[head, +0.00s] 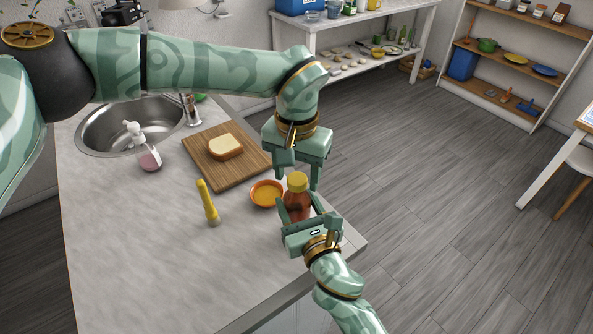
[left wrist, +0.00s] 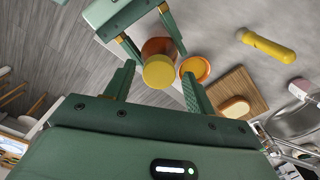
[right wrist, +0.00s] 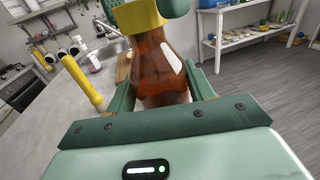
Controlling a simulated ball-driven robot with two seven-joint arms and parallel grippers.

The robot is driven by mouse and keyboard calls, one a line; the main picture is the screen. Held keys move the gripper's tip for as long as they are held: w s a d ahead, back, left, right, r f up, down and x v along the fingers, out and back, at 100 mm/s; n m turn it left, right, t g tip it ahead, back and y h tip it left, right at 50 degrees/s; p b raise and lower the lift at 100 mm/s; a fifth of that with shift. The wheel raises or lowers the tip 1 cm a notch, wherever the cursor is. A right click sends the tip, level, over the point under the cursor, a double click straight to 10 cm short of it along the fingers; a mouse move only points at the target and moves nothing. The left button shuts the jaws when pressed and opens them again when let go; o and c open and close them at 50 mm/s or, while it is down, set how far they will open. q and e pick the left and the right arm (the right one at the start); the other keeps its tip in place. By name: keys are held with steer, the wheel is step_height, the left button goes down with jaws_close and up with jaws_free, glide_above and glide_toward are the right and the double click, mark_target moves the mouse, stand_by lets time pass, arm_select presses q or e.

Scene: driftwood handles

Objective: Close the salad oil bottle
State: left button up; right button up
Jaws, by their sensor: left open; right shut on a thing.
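The salad oil bottle (head: 297,208) is brown and see-through, and stands upright near the front right counter corner. A yellow cap (head: 297,182) sits on its top; I cannot tell how tight it is. My right gripper (head: 308,214) is shut on the bottle's body; the right wrist view shows the brown bottle (right wrist: 160,65) between its fingers. My left gripper (head: 297,175) is open, pointing down just above the bottle. In the left wrist view the cap (left wrist: 158,72) shows between its open fingers. In the right wrist view the left fingertips flank the cap (right wrist: 138,14).
An orange dish (head: 265,194) is close beside the bottle. A yellow tube-shaped thing (head: 207,203) stands to the left. Behind are a cutting board (head: 215,176) with bread (head: 226,147), a pump bottle (head: 149,158) and the sink (head: 130,125). The front left counter is clear.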

arm_select(q)
steer(key=shift+r, duration=2.25)
steer(key=shift+c, duration=0.2)
